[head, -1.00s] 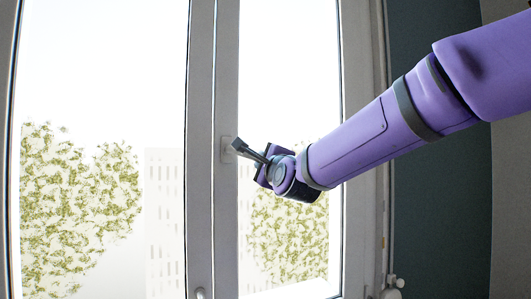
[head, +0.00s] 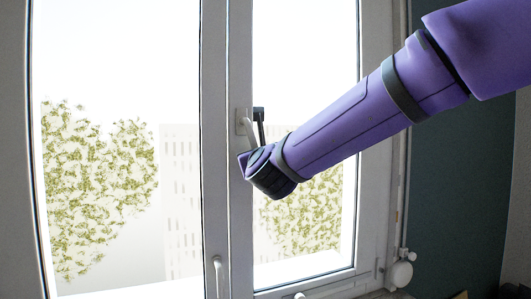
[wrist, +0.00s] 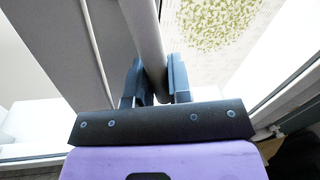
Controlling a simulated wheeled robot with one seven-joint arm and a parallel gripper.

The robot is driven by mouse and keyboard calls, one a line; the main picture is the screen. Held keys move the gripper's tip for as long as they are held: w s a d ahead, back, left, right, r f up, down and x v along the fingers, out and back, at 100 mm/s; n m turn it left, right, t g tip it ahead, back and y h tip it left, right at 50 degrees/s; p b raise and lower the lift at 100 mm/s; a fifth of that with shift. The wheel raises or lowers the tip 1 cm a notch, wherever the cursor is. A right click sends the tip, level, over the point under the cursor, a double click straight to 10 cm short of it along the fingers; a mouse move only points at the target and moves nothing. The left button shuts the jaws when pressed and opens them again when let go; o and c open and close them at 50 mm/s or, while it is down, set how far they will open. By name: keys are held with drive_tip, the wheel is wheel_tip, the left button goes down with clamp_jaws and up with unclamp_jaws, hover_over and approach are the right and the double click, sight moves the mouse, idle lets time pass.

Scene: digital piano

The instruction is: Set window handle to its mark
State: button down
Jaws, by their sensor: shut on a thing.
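The white window handle (head: 246,128) sits on the middle frame post of the window in the head view. It appears to hang downward from its mount, and its lower part is partly hidden by my gripper. In the wrist view the handle (wrist: 145,35) is a pale round bar running between my two dark jaws. My gripper (wrist: 156,78) is shut on it. In the head view my gripper's dark fingers (head: 259,118) point upward beside the handle. I cannot make out a mark for the handle.
The window frame post (head: 240,220) stands upright behind the handle, with glass panes on both sides. A second small handle (head: 217,272) is lower on the frame. A white radiator valve (head: 401,273) is at the lower right, beside a dark teal wall (head: 455,190).

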drive_tip(key=shift+s+a+f+m+g, duration=0.1)
drive_tip(key=shift+s+a+m+g, duration=0.1)
drive_tip(key=shift+a+m, duration=0.6)
drive_tip(key=shift+s+a+f+m+g, duration=0.1)
drive_tip(key=shift+s+a+m, duration=0.1)
drive_tip(key=shift+a+m, duration=0.6)
drive_tip(key=shift+d, duration=0.25)
drive_tip(key=c, duration=1.1)
unclamp_jaws()
drive_tip(key=s, duration=0.7)
drive_tip(key=s+d, duration=0.1)
drive_tip(key=s, duration=0.2)
drive_tip(key=shift+s, duration=0.4)
